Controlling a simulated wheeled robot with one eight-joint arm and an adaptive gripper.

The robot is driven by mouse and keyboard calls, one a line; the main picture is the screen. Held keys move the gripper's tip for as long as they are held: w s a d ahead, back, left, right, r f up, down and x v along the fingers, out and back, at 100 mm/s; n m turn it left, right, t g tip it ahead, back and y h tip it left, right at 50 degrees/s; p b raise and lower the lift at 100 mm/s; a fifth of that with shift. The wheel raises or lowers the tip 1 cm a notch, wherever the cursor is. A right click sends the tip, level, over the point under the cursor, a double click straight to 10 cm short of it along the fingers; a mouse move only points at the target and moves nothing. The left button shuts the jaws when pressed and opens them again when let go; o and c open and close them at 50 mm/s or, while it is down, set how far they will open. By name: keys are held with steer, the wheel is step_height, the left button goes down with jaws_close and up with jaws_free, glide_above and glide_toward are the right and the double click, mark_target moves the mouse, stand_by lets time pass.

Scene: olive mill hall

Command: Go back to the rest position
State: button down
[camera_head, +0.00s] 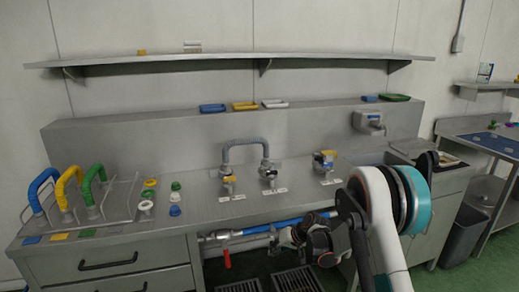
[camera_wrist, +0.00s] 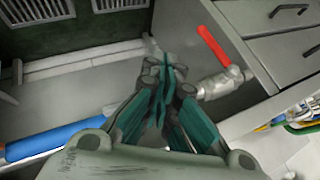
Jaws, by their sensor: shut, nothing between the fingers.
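My gripper (camera_wrist: 160,85) shows in the wrist view with its dark teal fingers together and nothing between them. In the head view my arm reaches down at the right of centre, and its dark end part (camera_head: 318,240) is in front of the counter, by the blue pipe (camera_head: 285,227). The fingertips are hard to make out there. In the wrist view the red valve lever (camera_wrist: 212,45) is to the right of the fingers, and the blue pipe (camera_wrist: 50,141) is at the left. I cannot tell whether the fingers touch anything.
The steel counter (camera_head: 200,208) carries a rack of blue, yellow and green hoses (camera_head: 72,190), several coloured caps and taps (camera_head: 228,184). Drawers (camera_head: 110,262) are below at left. Floor grates (camera_head: 298,279) lie beneath. A grey bin (camera_head: 462,235) stands right. A shelf (camera_head: 230,59) hangs above.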

steer(key=s+d+r+h, duration=0.1)
steer(key=s+d+r, duration=0.1)
steer(key=s+r, duration=0.55)
steer(key=s+d+r+t+h, duration=0.1)
steer(key=s+d+r, duration=0.25)
steer(key=r, duration=0.65)
steer(key=s+d+r+h, duration=0.2)
steer(key=s+r, duration=0.4)
steer(key=r, duration=0.3)
steer(key=s+d+r+h, duration=0.1)
steer(key=s+d, duration=0.2)
steer(key=s, duration=0.9)
steer(key=s+d+r+m+t+h, duration=0.1)
steer(key=s+d, duration=0.2)
steer(key=s, duration=1)
steer(key=shift+s+d+r+t+h, duration=0.2)
steer(key=shift+d+t+h, duration=0.1)
steer(key=shift+d, duration=0.1)
